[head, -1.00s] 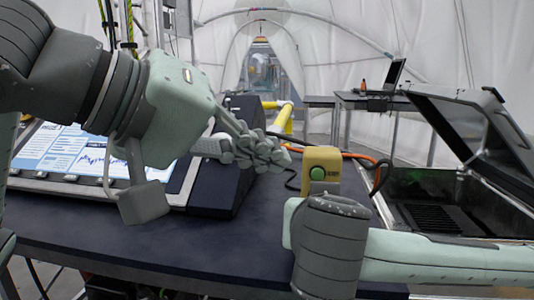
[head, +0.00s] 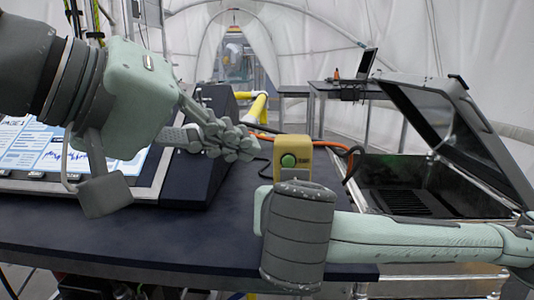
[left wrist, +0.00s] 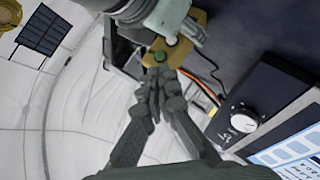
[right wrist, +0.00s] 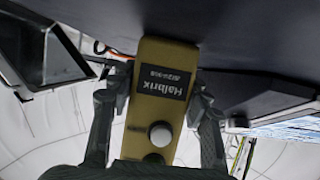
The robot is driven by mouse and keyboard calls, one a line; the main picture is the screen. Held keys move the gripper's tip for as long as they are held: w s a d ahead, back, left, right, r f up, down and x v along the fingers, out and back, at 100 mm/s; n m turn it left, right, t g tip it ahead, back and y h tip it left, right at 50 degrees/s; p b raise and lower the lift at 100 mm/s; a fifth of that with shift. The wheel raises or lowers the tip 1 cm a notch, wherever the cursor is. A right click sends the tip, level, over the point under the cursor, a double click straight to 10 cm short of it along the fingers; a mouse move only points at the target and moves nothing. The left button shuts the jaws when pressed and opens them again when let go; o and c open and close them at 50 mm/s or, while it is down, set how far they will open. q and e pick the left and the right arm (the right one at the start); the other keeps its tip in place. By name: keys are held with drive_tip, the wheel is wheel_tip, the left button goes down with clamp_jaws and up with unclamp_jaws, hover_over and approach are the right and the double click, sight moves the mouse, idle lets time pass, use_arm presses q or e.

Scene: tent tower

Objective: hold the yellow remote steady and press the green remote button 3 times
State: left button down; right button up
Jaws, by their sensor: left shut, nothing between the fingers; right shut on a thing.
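The yellow remote (head: 304,156) stands upright above the dark table (head: 120,234), its round green button (head: 288,160) facing me.
A console with a lit screen (head: 60,150) stands on the table at left. An open metal case (head: 440,170) sits at right. A yellow pipe (head: 258,107) and orange cable (head: 335,146) lie behind. Dark table surface is bare below the left gripper.

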use_arm(q)
drive_tip(key=a+f+m+g+h, duration=0.2)
drive_tip(key=a+m+h, duration=0.1)
drive_tip(key=m, duration=1.3)
drive_tip(key=w+a+f+m+g+h, duration=0.1)
drive_tip(key=m+h, duration=0.4)
drive_tip(key=m, duration=1.2)
drive_tip(key=shift+a+f+m+g, duration=0.3)
drive_tip(key=shift+a+f+g, duration=0.25)
drive_tip(key=shift+a, duration=0.5)
drive_tip(key=shift+w+d+r+h, duration=0.1)
drive_tip(key=shift+d+h, duration=0.05)
drive_tip(key=shift+h, duration=0.15)
